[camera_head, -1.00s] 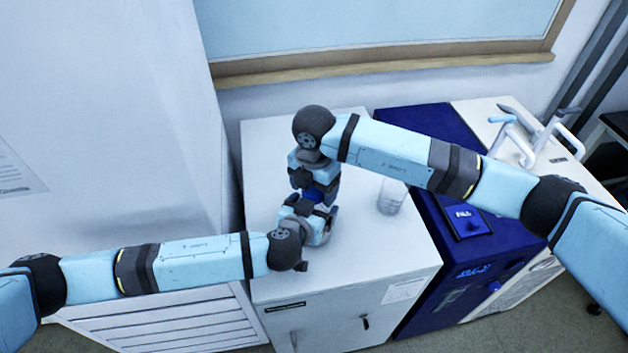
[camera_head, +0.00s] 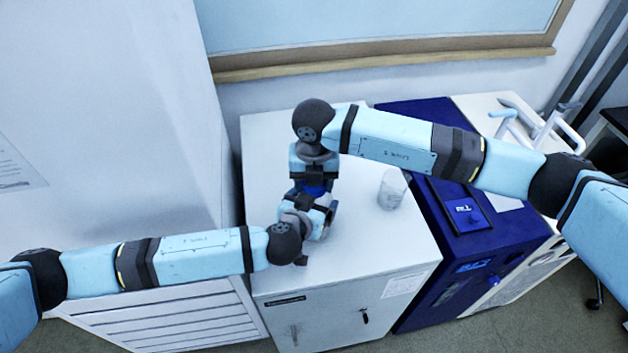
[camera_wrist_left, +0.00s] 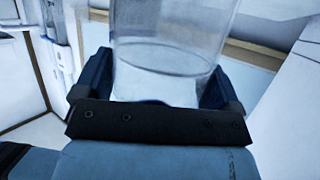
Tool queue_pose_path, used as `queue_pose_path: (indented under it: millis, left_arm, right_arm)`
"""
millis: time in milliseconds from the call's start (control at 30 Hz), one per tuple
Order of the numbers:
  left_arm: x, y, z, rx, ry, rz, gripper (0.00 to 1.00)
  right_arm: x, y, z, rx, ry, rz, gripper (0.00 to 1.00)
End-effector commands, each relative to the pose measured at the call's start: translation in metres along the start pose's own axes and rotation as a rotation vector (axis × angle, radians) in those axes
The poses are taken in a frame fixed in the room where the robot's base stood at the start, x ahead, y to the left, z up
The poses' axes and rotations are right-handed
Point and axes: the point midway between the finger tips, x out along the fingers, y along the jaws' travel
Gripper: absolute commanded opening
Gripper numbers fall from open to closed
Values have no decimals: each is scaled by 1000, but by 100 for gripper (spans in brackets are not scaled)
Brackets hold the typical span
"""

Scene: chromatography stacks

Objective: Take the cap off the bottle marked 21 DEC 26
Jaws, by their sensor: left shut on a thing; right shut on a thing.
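A clear, see-through bottle (camera_wrist_left: 172,55) fills the middle of the left wrist view between the dark blue fingers of my left gripper (camera_wrist_left: 155,88), which is shut on it. No date marking can be read. In the head view my left gripper (camera_head: 314,212) is low over the white cabinet top, and the bottle is hidden behind the grippers. My right gripper (camera_head: 315,187) points down right above the left one, its blue fingers close together. It is shut at the bottle's top, where the cap is covered from sight.
A clear glass vessel (camera_head: 392,189) stands on the white cabinet (camera_head: 375,240), right of the grippers. A dark blue unit (camera_head: 470,250) with a raised panel and a pale unit with white handles (camera_head: 530,125) are farther right. A tall white wall panel is at left.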

Motion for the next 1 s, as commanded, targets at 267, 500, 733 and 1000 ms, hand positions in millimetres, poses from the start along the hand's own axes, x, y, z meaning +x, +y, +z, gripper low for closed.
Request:
queue_pose_path:
  millis: [267, 500, 733, 1000]
  left_arm:
    - [0, 0, 0, 0, 0, 0, 23]
    - [0, 0, 0, 0, 0, 0, 23]
    - [0, 0, 0, 0, 0, 0, 23]
    - [0, 0, 0, 0, 0, 0, 23]
  right_arm:
    - [0, 0, 0, 3, 0, 1, 68]
    - [0, 0, 0, 4, 0, 0, 80]
    - [-10, 0, 0, 4, -2, 1, 80]
    - [-43, 0, 0, 4, -2, 0, 80]
